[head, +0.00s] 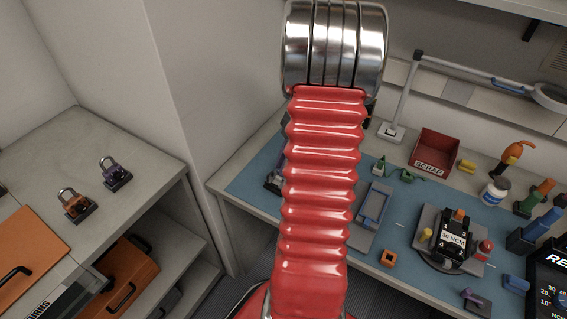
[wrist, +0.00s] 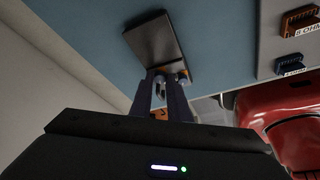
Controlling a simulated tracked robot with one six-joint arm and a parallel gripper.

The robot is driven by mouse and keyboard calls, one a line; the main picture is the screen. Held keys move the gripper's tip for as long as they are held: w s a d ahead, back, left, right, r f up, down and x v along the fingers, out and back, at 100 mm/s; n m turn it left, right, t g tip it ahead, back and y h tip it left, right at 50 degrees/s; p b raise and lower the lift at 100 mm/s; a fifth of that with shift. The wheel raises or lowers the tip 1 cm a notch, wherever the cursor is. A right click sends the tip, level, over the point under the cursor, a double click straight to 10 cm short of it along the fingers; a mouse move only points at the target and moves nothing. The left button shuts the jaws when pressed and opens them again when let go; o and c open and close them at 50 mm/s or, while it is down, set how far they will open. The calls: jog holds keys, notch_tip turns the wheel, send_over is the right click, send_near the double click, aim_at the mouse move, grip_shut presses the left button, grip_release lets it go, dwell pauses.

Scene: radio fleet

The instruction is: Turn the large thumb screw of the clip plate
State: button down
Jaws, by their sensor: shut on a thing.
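In the wrist view, the clip plate (wrist: 153,42) is a dark grey slab lying on the blue mat, beyond my fingertips. My gripper (wrist: 168,78) is at its near end, with the two dark fingers shut on a small part there, which I take to be the large thumb screw. Bits of shiny metal show between the fingertips, but the screw's shape and angle are mostly hidden. A small orange piece with a dark mark (wrist: 160,114) shows between the fingers. In the head view my red arm hides the gripper and most of this spot.
The blue mat (head: 400,232) covers the workbench. On it stand a 30 NCM device (head: 453,240) and a grey-blue tray (head: 372,208). A red scrap bin (head: 434,151) and a lamp (head: 401,100) stand behind. A wall corner is close to the bench's left.

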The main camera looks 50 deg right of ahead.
jog(key=shift+s+m+t, duration=0.1)
jog(key=shift+m+t, duration=0.3)
jog(key=shift+m, duration=0.6)
jog(key=c, duration=1.9)
grip_release()
jog(key=shift+c, duration=0.2)
jog(key=shift+r, duration=0.15)
jog(key=v, duration=1.3)
jog(key=shift+r, duration=0.25)
jog(key=shift+s+a, duration=0.1)
jog(key=shift+a, duration=0.05)
